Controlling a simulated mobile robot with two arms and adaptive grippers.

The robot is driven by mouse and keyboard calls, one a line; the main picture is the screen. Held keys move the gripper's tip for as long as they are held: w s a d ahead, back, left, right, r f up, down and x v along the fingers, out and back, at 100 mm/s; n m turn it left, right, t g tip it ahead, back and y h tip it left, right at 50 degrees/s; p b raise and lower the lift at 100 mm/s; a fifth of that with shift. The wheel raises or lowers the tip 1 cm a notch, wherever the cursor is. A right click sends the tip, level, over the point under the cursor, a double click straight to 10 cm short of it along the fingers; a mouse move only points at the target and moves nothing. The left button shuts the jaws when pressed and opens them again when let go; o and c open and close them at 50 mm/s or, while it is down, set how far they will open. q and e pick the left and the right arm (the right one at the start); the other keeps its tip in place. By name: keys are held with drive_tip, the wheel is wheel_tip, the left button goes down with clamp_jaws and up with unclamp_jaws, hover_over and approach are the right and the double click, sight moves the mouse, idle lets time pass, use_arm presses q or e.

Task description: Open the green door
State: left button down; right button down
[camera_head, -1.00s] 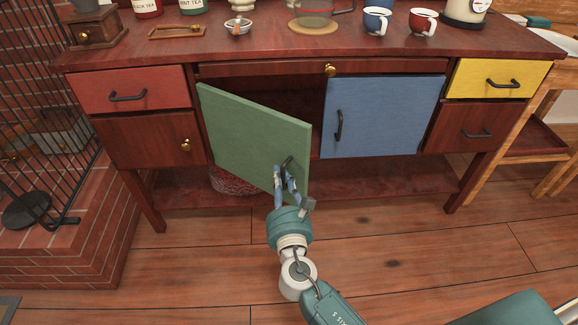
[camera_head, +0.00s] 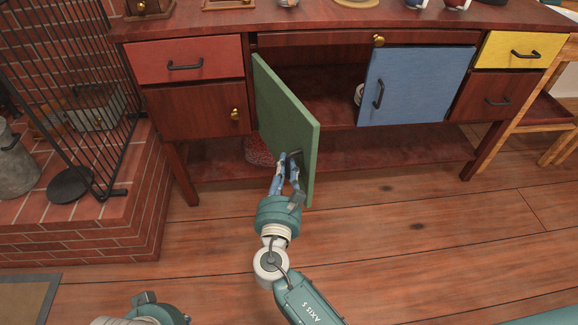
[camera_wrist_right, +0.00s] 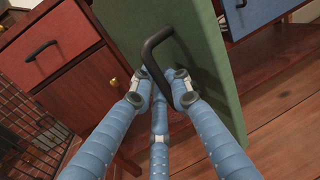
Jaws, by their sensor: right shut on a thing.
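The green door (camera_head: 283,118) of the wooden cabinet stands swung well out from its left-hand hinge side. Its dark interior compartment (camera_head: 332,95) shows between it and the blue door. My right gripper (camera_head: 288,163) is at the door's lower free edge, with its fingers around the black handle. In the right wrist view the blue fingers (camera_wrist_right: 162,92) close on the black handle (camera_wrist_right: 157,42), with the green door (camera_wrist_right: 195,60) behind it. Part of my left arm's end (camera_head: 150,312) shows at the bottom left; its fingertips are not clearly visible.
A red drawer (camera_head: 190,65) and a yellow drawer (camera_head: 522,50) are shut. A black metal screen (camera_head: 75,90) and brick hearth (camera_head: 105,220) stand at the left. The wood floor (camera_head: 420,230) in front is clear.

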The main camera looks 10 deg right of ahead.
drive_tip(key=shift+s+f, duration=0.1)
drive_tip(key=shift+f, duration=0.15)
drive_tip(key=c, duration=2)
unclamp_jaws()
drive_tip(key=shift+o, duration=1.2)
drive_tip(key=shift+r, duration=0.15)
drive_tip(key=v, duration=1.2)
